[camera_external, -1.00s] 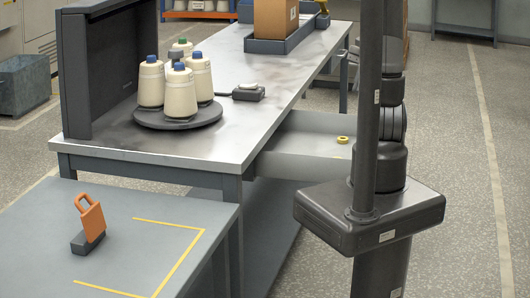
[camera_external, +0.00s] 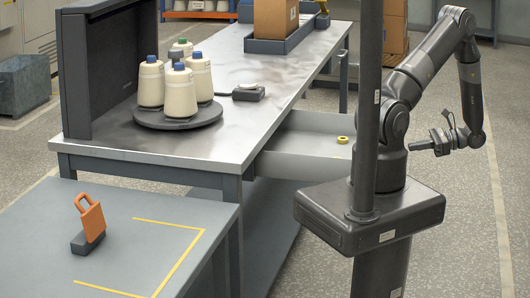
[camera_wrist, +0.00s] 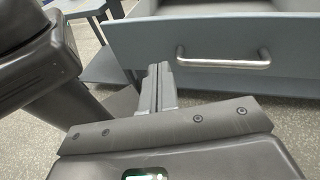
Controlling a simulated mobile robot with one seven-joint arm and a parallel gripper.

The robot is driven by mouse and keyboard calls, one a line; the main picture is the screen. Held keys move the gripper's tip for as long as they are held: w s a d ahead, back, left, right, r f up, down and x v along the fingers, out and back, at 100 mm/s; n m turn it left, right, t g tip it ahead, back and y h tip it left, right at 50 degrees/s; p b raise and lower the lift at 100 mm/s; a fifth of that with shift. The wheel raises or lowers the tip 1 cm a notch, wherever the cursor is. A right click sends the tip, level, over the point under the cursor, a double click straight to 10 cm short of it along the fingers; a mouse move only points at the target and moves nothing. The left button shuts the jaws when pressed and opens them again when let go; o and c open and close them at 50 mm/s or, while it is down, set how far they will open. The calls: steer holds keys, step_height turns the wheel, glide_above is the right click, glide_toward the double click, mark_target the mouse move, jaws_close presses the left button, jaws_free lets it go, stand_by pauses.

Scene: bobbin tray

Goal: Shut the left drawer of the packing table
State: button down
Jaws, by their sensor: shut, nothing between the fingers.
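The left drawer (camera_external: 300,146) of the packing table (camera_external: 250,100) stands pulled out from the table's right side. A yellow ring (camera_external: 343,140) lies in it. Its front is hidden behind my mast in the external view. The wrist view shows the grey drawer front (camera_wrist: 135,42) with a silver bar handle (camera_wrist: 222,62). My gripper (camera_external: 412,146) is to the right of the drawer and points left towards it. In the wrist view its fingers (camera_wrist: 159,70) are together and empty, lower left of the handle. The gripper appears apart from the drawer front.
My base and mast stand close to the drawer's outer end. On the table are several bobbins (camera_external: 151,83) on a round dark tray (camera_external: 140,116). A lower grey table (camera_external: 140,215) with an orange-handled tool (camera_external: 91,218) is at front left. Floor to the right is clear.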

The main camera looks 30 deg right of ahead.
steer(key=s+d+f+m+t, duration=0.1)
steer(key=s+f+m+t, duration=0.3)
steer(key=s+f+t, duration=0.15)
steer(key=f+x, duration=0.1)
steer(key=x, duration=1.3)
steer(key=shift+w+f+g+h, duration=0.35)
steer(key=shift+w+g+h, duration=0.05)
steer(key=shift+w+g, duration=0.05)
steer(key=shift+d, duration=0.15)
steer(key=x, duration=3.5)
steer(key=shift+w+a, duration=0.2)
steer(key=shift+a, duration=0.05)
steer(key=shift+f, duration=0.1)
steer(key=v, duration=1.4)
steer(key=shift+s+d, duration=0.25)
steer(key=shift+d, duration=0.05)
